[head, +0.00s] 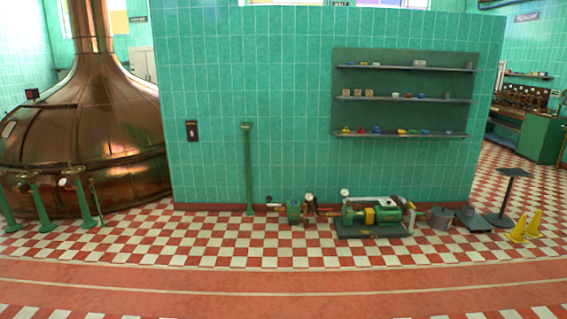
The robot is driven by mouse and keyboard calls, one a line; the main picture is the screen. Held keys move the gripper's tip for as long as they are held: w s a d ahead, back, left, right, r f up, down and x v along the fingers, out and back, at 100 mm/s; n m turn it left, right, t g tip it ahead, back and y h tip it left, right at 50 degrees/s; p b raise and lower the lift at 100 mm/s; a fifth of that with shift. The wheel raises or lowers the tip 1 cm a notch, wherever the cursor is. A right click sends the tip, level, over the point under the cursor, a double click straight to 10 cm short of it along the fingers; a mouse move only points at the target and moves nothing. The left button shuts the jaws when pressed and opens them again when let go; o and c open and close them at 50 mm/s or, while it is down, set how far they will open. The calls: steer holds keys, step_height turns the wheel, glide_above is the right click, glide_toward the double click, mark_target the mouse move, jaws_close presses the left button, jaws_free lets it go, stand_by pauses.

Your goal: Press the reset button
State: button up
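No part of the picture shows a clearly readable reset button. A small dark wall plate (192,130) with a pale spot is fixed to the left part of the green tiled wall; at this size I cannot tell whether it carries the button. A green post (248,168) with a flat top stands in front of the wall, to the right of the plate. A dark stand (512,173) with a tilted top stands at the right. My gripper is not in view.
A large copper kettle (85,130) is at left, with several green pedestals (40,203) before it. A pump on a dark base (372,229), a grey bucket (440,217) and yellow floor signs (534,224) line the wall. Shelves (403,99) hang above. The front floor (280,280) is clear.

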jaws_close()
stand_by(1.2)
